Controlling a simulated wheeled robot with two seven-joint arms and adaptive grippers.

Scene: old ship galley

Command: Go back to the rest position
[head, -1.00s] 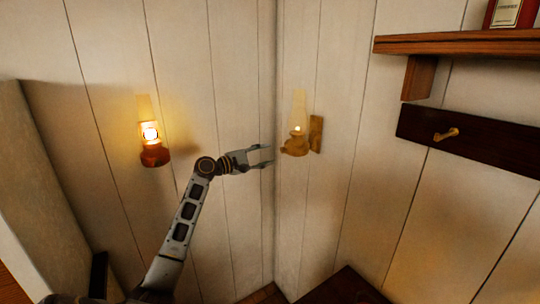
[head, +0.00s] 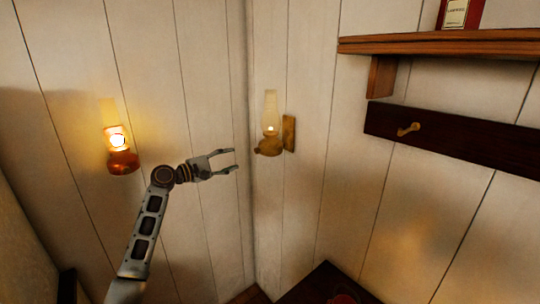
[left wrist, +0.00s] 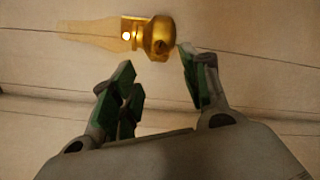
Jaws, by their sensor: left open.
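My left gripper (head: 236,160) is open and empty in the head view, in front of the corner of the plank walls. It points right, toward a brass oil lamp (head: 269,146) on a wooden wall bracket, with a visible gap between them. In the left wrist view the open fingers (left wrist: 155,85) have nothing between them. The brass lamp (left wrist: 157,36) shows beyond the fingertips there, with a small light in its glass. My right gripper is not in view.
A lit copper-coloured lamp (head: 122,160) is on the left wall, left of my gripper. A wooden shelf (head: 440,46) with a red labelled container (head: 459,14) and a dark peg board (head: 450,138) are on the right wall. A dark surface (head: 328,285) is at the bottom.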

